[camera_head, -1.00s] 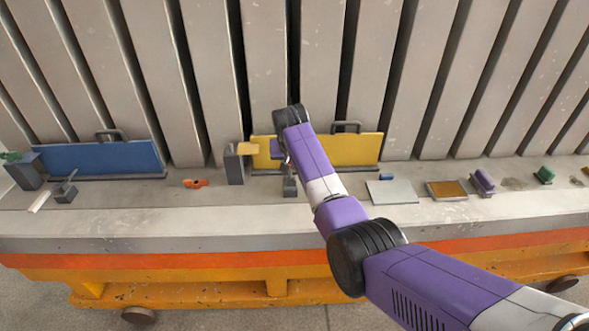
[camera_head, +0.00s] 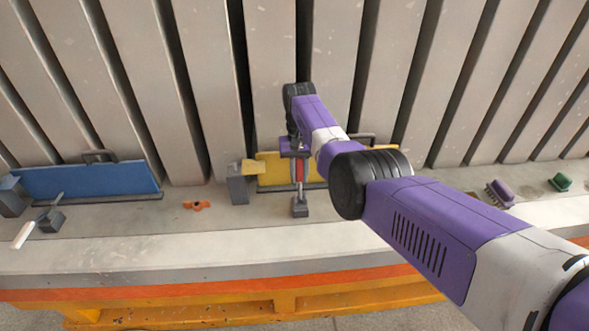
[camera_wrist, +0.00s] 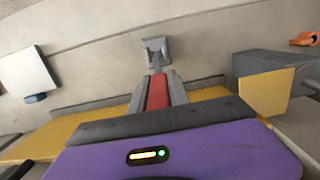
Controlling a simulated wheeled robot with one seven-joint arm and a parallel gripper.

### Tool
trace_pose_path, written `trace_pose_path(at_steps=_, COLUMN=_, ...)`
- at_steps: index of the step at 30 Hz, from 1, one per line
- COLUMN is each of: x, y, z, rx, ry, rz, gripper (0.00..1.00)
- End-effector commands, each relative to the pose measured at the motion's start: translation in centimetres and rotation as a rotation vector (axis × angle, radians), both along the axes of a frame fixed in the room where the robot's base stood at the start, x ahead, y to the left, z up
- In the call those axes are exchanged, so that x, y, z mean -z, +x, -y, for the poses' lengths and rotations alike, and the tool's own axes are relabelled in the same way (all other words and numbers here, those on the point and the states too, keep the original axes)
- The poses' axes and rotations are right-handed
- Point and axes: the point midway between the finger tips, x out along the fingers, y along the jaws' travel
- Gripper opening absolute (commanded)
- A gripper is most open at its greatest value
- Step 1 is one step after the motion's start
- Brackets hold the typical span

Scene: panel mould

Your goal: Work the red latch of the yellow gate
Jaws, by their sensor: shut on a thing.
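The yellow gate (camera_head: 270,170) stands upright along the back of the ledge, partly hidden by my arm. It also shows low in the wrist view (camera_wrist: 95,128). The red latch (camera_head: 299,172) is a lever rising from a grey block (camera_head: 299,208) in front of the gate. In the wrist view the red lever (camera_wrist: 157,92) runs from that block towards my gripper. My gripper (camera_head: 294,148) is shut on the latch's upper part, with grey fingers on both sides of the red. The lever's top end is hidden by the gripper.
A grey post (camera_head: 237,188) with a yellow piece (camera_head: 254,166) stands close left of the gripper. A blue gate (camera_head: 85,180) with a white-handled lever (camera_head: 22,235) is farther left. An orange part (camera_head: 196,205) lies between. Tall grey panels (camera_head: 215,80) rise behind.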

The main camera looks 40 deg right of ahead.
Motion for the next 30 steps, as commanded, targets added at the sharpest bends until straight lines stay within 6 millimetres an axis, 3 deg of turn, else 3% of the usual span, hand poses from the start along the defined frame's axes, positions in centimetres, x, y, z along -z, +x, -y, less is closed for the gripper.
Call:
trace_pose_path(at_steps=12, x=0.4, y=-0.2, z=0.0, rx=-0.001, ry=0.005, rz=-0.005, gripper=0.0)
trace_pose_path(at_steps=13, x=0.4, y=-0.2, z=0.0, rx=-0.001, ry=0.004, rz=-0.004, gripper=0.28)
trace_pose_path(at_steps=15, x=0.3, y=-0.2, z=0.0, rx=-0.001, ry=0.003, rz=-0.005, gripper=0.41)
trace_pose_path(at_steps=16, x=0.3, y=-0.2, z=0.0, rx=-0.001, ry=0.003, rz=-0.005, gripper=0.44)
trace_pose_path(at_steps=26, x=0.0, y=-0.1, z=0.0, rx=0.0, ry=0.002, rz=-0.003, gripper=0.44)
trace_pose_path(at_steps=30, x=-1.4, y=0.1, z=0.2, rx=0.0, ry=0.001, rz=-0.002, gripper=0.44)
